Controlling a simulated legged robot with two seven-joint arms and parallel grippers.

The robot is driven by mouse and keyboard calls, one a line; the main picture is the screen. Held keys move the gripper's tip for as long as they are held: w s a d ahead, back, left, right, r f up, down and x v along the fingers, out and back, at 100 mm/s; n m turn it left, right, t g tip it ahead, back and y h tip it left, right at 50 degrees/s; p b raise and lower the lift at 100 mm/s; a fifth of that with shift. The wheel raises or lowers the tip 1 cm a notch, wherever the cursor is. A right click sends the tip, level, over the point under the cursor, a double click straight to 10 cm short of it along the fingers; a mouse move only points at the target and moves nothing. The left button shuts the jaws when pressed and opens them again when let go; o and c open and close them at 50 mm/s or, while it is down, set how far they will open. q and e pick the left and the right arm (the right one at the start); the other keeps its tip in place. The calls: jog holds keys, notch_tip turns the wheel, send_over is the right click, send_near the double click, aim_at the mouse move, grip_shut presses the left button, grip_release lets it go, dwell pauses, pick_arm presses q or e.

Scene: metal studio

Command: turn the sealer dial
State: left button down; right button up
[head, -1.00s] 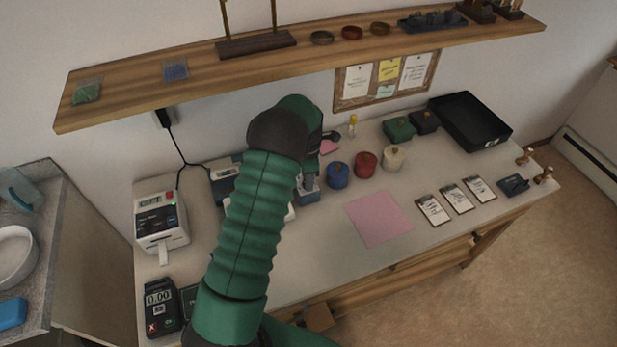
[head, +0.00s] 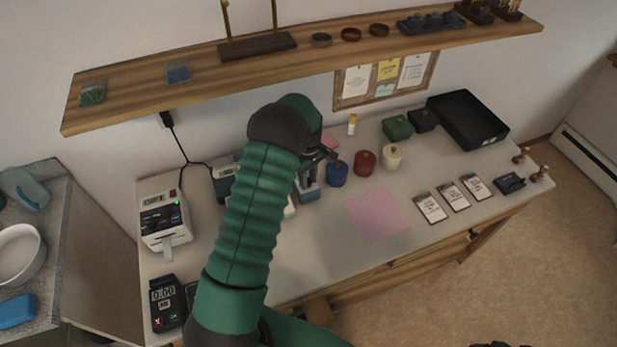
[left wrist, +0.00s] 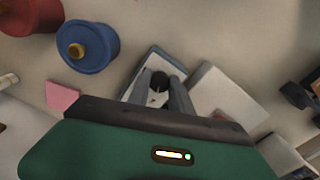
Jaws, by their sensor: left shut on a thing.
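The sealer (head: 222,181) is a blue-grey device on the bench, largely hidden behind my left arm in the head view. A blue-grey block (head: 308,190) shows to the right of the arm; I cannot tell whether it is part of the sealer. My left gripper (head: 322,155) is above this block, partly hidden by its own wrist. In the left wrist view its two grey fingers (left wrist: 160,98) are shut on a small dark round knob, the dial (left wrist: 159,80), over a pale blue-edged block. The dial's marks cannot be read. My right gripper is not in view.
A blue pot (head: 337,174), a red pot (head: 364,162) and a cream pot (head: 391,157) stand close right of the gripper. A wooden shelf (head: 200,84) overhangs the back. A pink sheet (head: 377,215) lies in front.

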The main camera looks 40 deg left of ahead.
pick_arm(q)
jog(key=m, duration=0.5)
jog(key=shift+a+r+m+p, duration=0.15)
jog(key=shift+m+p, duration=0.15)
jog(key=m, duration=0.5)
jog(key=shift+a, duration=0.1)
jog(key=m+p, duration=0.1)
jog(key=m, duration=0.5)
jog(key=shift+a, duration=0.1)
jog(key=m+p, duration=0.1)
jog(key=m, duration=0.4)
jog(key=shift+w+m, duration=0.1)
jog(key=shift+m, duration=0.2)
jog(key=c, duration=1.4)
grip_release()
jog(key=shift+o, duration=1.3)
